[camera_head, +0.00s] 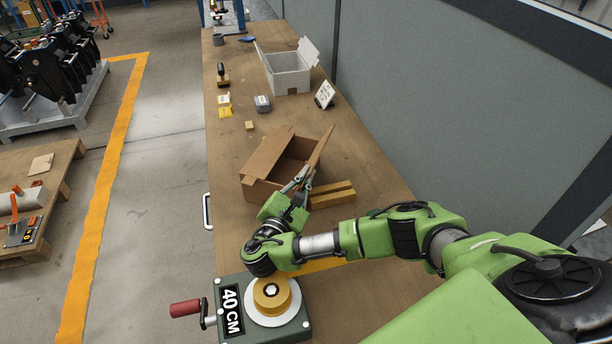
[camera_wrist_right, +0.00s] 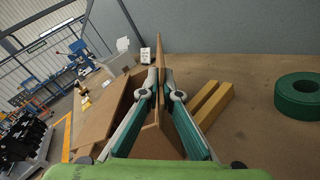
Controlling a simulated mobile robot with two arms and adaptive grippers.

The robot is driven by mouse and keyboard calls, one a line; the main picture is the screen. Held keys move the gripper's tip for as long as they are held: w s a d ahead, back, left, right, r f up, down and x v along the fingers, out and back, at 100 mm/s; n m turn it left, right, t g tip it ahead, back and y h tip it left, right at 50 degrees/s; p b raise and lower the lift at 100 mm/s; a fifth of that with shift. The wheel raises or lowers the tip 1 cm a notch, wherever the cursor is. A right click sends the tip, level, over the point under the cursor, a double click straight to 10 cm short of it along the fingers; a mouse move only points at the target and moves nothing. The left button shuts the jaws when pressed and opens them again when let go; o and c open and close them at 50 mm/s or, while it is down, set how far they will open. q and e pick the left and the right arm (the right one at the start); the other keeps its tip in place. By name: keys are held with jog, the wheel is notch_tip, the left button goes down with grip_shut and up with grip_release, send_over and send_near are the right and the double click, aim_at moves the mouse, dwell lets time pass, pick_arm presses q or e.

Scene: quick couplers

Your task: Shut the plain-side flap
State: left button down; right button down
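An open cardboard box (camera_head: 262,190) stands on the bench in the head view. Its left flap (camera_head: 268,150) leans outward over the left side. Its right flap (camera_head: 322,146) stands up, tilted a little outward; in the wrist view this flap (camera_wrist_right: 160,52) is seen nearly edge-on. My right gripper (camera_head: 302,180) is at the near end of the right flap. In the wrist view its two fingers (camera_wrist_right: 160,88) come close together with the flap between their tips. I cannot tell which flap is the plain-side one. My left gripper is not in view.
A yellow-brown block (camera_head: 332,194) lies right of the box. A green ring (camera_wrist_right: 298,95) lies farther off in the wrist view. A tape roll on a 40 CM device (camera_head: 228,308) is in front. A white open box (camera_head: 288,80) and a small sign (camera_head: 325,95) stand behind.

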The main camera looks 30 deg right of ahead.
jog(key=shift+w+a+r+n+p, duration=0.2)
jog(key=shift+r+n+p, duration=0.15)
jog(key=shift+n+p, duration=0.65)
jog(key=n+p, duration=0.1)
jog(key=p, duration=0.1)
jog(key=shift+w+a+r+n+p, duration=0.15)
jog(key=shift+w+a+n+p, duration=0.15)
jog(key=shift+w+n+p, duration=0.1)
jog(key=shift+w+a+f+n+p, duration=0.1)
jog(key=shift+w+a+n+p, duration=0.2)
jog(key=shift+n+p, duration=0.35)
jog(key=shift+w+a+f+n+p, duration=0.15)
jog(key=shift+w+n+p, duration=0.15)
jog(key=shift+n, duration=0.65)
jog(key=c, duration=2.3)
grip_release()
jog(key=shift+d, duration=0.1)
